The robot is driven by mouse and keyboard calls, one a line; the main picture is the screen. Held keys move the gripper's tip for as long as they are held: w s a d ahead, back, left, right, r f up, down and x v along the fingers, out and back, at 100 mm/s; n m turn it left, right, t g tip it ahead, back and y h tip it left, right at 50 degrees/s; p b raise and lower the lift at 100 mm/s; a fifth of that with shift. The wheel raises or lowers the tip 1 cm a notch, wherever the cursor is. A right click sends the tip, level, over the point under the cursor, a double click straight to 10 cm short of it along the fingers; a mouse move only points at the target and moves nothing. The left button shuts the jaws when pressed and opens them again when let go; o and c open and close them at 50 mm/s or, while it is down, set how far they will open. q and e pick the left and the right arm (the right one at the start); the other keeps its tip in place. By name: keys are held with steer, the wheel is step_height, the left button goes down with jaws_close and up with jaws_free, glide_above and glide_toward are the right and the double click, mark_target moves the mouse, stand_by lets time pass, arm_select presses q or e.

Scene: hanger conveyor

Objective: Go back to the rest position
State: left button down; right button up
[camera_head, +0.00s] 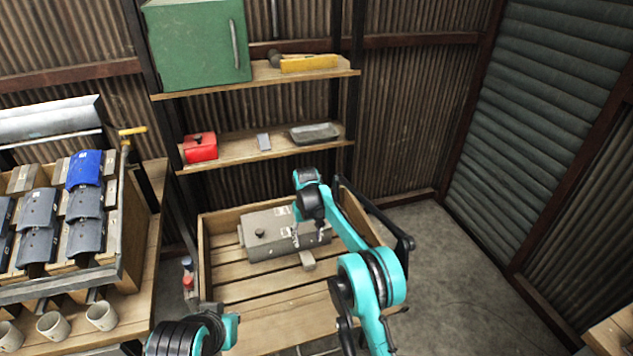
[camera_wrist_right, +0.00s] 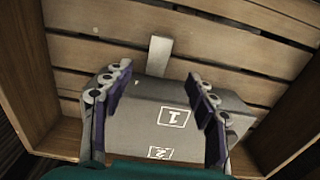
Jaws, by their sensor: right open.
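My right gripper (camera_head: 309,234) reaches down over a grey metal box (camera_head: 262,238) in the head view. In the right wrist view my right gripper (camera_wrist_right: 158,76) is open, with its two fingers apart over the grey box (camera_wrist_right: 150,118). The box face between the fingers carries white labels marked 1 and 2. I cannot tell whether the fingers touch the box. The box lies in a wooden slatted crate (camera_head: 235,293). Part of my left arm shows at the bottom of the head view, but its gripper is not visible.
A shelf (camera_head: 240,150) with a red box (camera_head: 200,147) and a metal tray (camera_head: 314,133) stands behind the crate. A green cabinet (camera_head: 195,45) is above. At left, a bench holds dark hanging pieces and cups (camera_head: 53,325). Concrete floor (camera_head: 450,270) at right is clear.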

steer(key=s+d+r+m+t, duration=0.1)
steer(key=s+d+r, duration=0.3)
steer(key=r, duration=0.4)
steer(key=s+d+r+t, duration=0.1)
steer(key=s+d+r, duration=0.35)
steer(key=r, duration=0.45)
steer(key=s+d+r+m+t, duration=0.1)
steer(key=s+d+r, duration=0.2)
steer(key=s, duration=0.2)
steer(key=s+d+r+t, duration=0.1)
steer(key=s+d+r, duration=0.25)
steer(key=s, duration=0.25)
steer(key=s+d+f+t, duration=0.1)
steer(key=s+d+f, duration=0.2)
steer(key=s, duration=0.6)
steer(key=s+d+f+m+t, duration=0.1)
steer(key=s+d+f+t, duration=0.1)
steer(key=s, duration=0.7)
steer(key=shift+s+d+f+m, duration=0.3)
steer(key=shift+d+f, duration=0.15)
steer(key=shift+d, duration=0.05)
